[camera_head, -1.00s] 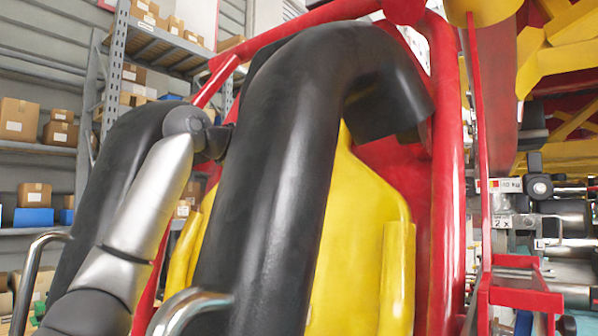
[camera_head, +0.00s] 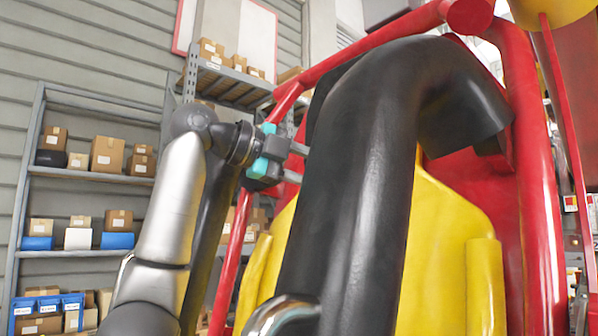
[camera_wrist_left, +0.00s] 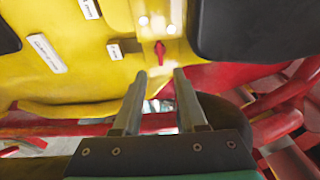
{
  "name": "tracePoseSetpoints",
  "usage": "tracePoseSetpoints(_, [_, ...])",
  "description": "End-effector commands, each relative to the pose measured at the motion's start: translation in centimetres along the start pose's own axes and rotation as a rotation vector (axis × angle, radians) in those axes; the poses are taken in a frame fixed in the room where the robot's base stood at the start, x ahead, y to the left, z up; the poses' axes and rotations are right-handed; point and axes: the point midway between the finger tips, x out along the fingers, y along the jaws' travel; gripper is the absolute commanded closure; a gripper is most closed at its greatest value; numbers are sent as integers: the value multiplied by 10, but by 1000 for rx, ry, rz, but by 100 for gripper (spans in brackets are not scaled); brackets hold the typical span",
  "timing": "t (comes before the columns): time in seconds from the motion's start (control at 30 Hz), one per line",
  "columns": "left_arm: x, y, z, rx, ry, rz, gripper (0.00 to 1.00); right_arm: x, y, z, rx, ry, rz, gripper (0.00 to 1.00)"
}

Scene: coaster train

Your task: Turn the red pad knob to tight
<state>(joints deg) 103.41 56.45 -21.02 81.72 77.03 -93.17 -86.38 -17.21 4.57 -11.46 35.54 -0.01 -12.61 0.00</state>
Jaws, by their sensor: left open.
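A small red pointed piece (camera_wrist_left: 160,52), which looks like the knob, stands on the yellow seat surface in the left wrist view. Small white labels (camera_wrist_left: 115,50) and bright round spots (camera_wrist_left: 159,22) are near it. My left gripper (camera_wrist_left: 158,75) is open and empty, its two fingers apart and pointing toward the red piece, which appears between and beyond the tips. In the head view my left gripper (camera_head: 297,163) is beside the black padded restraint (camera_head: 345,190), its tips partly behind it. The knob is not visible in the head view. My right gripper is not in view.
A yellow seat back (camera_head: 440,240) and red frame tubes (camera_head: 535,180) lie to the right. Black pads (camera_wrist_left: 250,30) flank the yellow surface in the wrist view. Shelves with boxes (camera_head: 107,155) stand at the back left.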

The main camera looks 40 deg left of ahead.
Motion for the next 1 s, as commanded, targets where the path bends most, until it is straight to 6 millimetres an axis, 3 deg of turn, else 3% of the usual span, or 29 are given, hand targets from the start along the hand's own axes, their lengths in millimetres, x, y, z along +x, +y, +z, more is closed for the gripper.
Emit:
tracePoseSetpoints(0.1, [-24, 0, 0, 0, -1, -3, 59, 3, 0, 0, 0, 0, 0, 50])
tracePoseSetpoints(0.3, [-45, 0, 0, 0, 0, 1, 59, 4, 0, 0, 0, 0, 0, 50])
tracePoseSetpoints(1.0, [-49, 0, 0, 0, 0, 1, 59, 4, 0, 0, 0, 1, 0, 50])
